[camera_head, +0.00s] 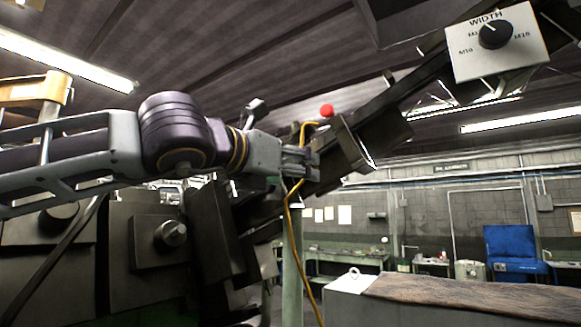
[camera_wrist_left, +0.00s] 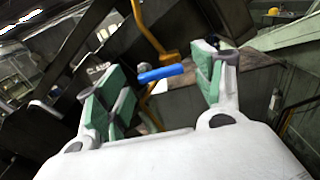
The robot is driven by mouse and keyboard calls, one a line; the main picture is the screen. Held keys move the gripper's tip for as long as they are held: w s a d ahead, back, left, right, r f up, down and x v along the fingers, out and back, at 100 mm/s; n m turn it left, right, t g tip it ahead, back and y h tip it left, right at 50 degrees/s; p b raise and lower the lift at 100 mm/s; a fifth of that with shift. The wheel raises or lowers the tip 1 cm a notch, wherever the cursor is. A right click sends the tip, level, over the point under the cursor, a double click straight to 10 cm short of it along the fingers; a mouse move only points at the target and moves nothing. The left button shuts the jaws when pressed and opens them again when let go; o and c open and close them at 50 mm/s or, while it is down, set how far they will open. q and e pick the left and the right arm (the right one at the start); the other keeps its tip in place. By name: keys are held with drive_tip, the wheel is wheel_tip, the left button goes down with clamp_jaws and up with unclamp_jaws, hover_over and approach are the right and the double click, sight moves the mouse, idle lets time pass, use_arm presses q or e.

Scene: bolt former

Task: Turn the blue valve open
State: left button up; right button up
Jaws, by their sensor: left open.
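The blue valve handle (camera_wrist_left: 161,73) shows in the left wrist view as a short blue bar beside a yellow pipe (camera_wrist_left: 152,32). It lies between and beyond the two green-padded fingers of my left gripper (camera_wrist_left: 165,95). The fingers are spread apart, and I see no contact with the handle. In the head view my left arm comes in from the left, and its gripper (camera_head: 302,162) is close to the yellow pipe (camera_head: 290,215). The blue handle cannot be made out there. My right gripper is in neither view.
A dark machine (camera_head: 110,250) with heavy blocks stands at the left. A dark slanted beam (camera_head: 395,105) runs behind my gripper, with a red knob (camera_head: 327,110) near it. A white WIDTH dial panel (camera_head: 497,42) hangs upper right. A large grey block (camera_head: 450,300) stands lower right.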

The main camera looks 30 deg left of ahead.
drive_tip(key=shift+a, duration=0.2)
use_arm(q)
drive_tip(key=shift+c, duration=0.8)
drive_tip(key=c, duration=0.9)
drive_tip(key=shift+o, duration=0.2)
